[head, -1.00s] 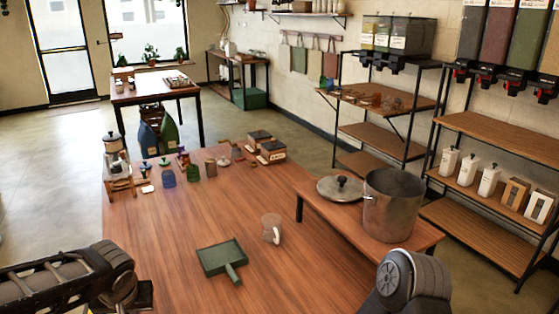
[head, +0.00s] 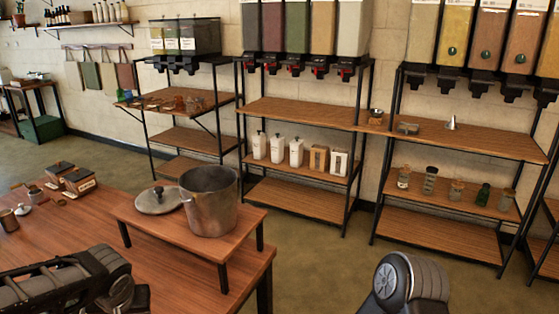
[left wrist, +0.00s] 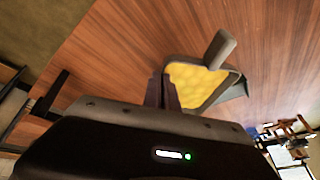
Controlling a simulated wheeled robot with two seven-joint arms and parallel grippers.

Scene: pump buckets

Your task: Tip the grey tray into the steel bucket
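The steel bucket (head: 208,205) stands upright and open on a low wooden stand on the table in the head view. The head view shows only parts of my two arms at the bottom; my right gripper is out of frame.
A lid (head: 158,199) with a black knob lies beside the bucket on the stand (head: 222,246). Small boxes (head: 78,180) and jars sit at the table's left. Shelves (head: 300,117) with dispensers line the wall. Open floor lies between stand and shelves.

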